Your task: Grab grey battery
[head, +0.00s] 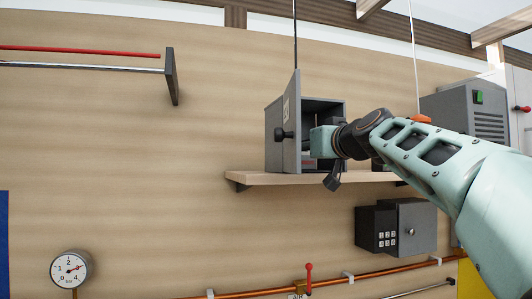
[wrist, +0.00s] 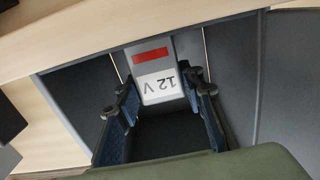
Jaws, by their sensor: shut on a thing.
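The grey battery (wrist: 155,72), with a red stripe and a white 12 V label, shows upside down in the wrist view. It stands inside the open grey box (head: 325,103), whose walls also show in the wrist view (wrist: 270,75). My gripper (wrist: 157,95) has its two blue-padded fingers on either side of the battery and is shut on it. In the head view my gripper (head: 322,142) reaches into the box from the right. Its fingertips and the battery are hidden there by the box door (head: 292,120) and my wrist.
The box sits on a wooden wall shelf (head: 265,179), with its door swung open toward me. A grey machine with a green button (head: 475,97) is to the right. Below are a keypad safe (head: 411,228), a copper pipe with a red valve (head: 309,278) and a gauge (head: 71,268).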

